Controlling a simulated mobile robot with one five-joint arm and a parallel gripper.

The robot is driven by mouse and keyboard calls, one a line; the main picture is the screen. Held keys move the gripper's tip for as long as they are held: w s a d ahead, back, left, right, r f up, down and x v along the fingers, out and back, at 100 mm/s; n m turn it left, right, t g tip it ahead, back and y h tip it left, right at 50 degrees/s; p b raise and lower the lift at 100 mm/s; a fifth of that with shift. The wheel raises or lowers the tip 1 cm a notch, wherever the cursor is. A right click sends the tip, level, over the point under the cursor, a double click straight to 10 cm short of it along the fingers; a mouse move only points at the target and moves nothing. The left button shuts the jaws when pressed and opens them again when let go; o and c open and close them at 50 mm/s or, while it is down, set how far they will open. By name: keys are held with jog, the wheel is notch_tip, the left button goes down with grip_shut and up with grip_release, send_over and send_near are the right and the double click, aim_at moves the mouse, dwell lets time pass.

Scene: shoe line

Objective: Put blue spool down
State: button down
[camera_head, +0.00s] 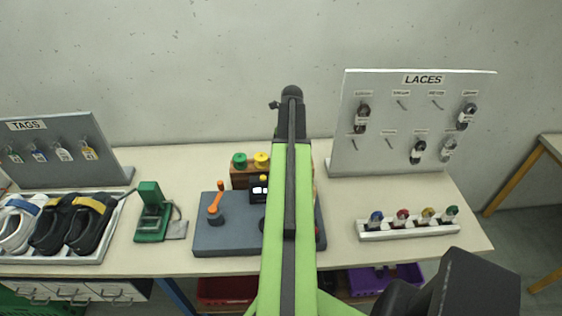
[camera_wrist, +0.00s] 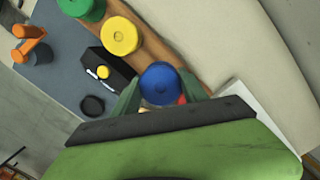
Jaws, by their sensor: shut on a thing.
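The blue spool (camera_wrist: 160,83) is between the two fingers of my gripper (camera_wrist: 160,92) in the wrist view, and my gripper is shut on it. The spool is over or at the wooden rack (camera_wrist: 142,62), in line with the yellow spool (camera_wrist: 119,36) and the green spool (camera_wrist: 80,5). I cannot tell whether it touches the rack. In the head view my arm hides the blue spool and the gripper. The rack with its green spool (camera_head: 239,160) and yellow spool (camera_head: 262,160) shows left of the arm.
A grey machine base (camera_head: 228,235) with an orange lever (camera_head: 215,199) stands in front of the rack. A green press (camera_head: 151,211) and shoe tray (camera_head: 108,250) are further left. At right are the LACES board (camera_head: 395,155) and a white holder (camera_head: 410,232) on clear table.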

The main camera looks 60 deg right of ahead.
jog(key=shift+w+f, duration=0.25)
jog(key=shift+w, duration=0.3)
notch_tip(320, 180, down, 4)
jog(key=b, duration=0.4)
jog(key=shift+f, duration=0.2)
jog(key=shift+s+r, duration=0.1)
jog(key=shift+r, duration=0.15)
jog(key=shift+f, duration=0.15)
jog(key=c, duration=0.6)
grip_release()
jog(key=r+p, duration=0.4)
jog(key=s+r+p, duration=0.1)
jog(key=r+p, duration=0.7)
jog(key=shift+s+r, duration=0.2)
jog(key=shift+f, duration=0.1)
